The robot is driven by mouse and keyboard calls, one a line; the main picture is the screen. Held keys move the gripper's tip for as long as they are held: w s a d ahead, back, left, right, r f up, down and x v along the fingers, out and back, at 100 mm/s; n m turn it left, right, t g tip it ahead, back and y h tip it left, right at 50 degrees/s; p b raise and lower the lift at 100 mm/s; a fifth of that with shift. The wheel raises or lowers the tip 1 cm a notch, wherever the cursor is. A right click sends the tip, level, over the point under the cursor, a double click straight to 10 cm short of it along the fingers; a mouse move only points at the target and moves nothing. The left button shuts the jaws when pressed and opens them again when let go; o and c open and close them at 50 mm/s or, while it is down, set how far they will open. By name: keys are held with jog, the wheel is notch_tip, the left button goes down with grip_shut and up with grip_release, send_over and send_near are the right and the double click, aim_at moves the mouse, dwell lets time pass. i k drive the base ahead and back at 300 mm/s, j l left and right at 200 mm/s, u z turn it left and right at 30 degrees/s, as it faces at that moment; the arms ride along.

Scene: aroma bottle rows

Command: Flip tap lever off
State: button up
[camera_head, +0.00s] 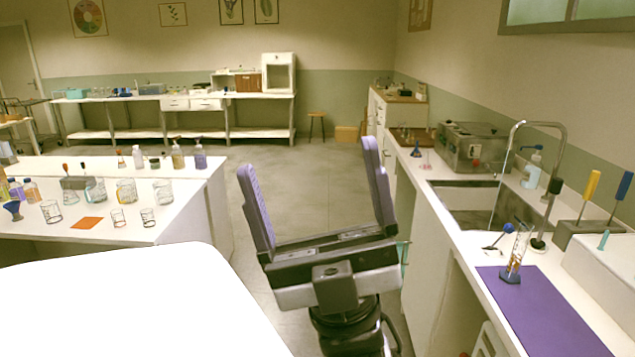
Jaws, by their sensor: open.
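The tap (562,140) is a tall grey gooseneck on the right counter, its spout curving left over the sink (462,200). A thin rod with a blue knob (508,228) sits low beside the tap's foot; it looks like the lever, but I cannot be sure. My gripper (308,157), with two long purple fingers spread wide, is open and empty. It is in the middle of the view, left of the right counter and apart from the tap and the knob.
A glass cylinder (517,250) stands on a purple mat (545,315) close to the knob. Yellow- and blue-handled tools stand in a grey block (575,233) right of the tap. A metal box (470,147) stands behind the sink. A white bench (185,190) with glassware is left.

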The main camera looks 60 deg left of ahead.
aim_at(509, 228)
jog(key=l+u, duration=0.45)
jog(key=k+l+u, duration=0.1)
jog(key=u, duration=0.3)
jog(key=k+l, duration=0.05)
jog(key=l, duration=0.05)
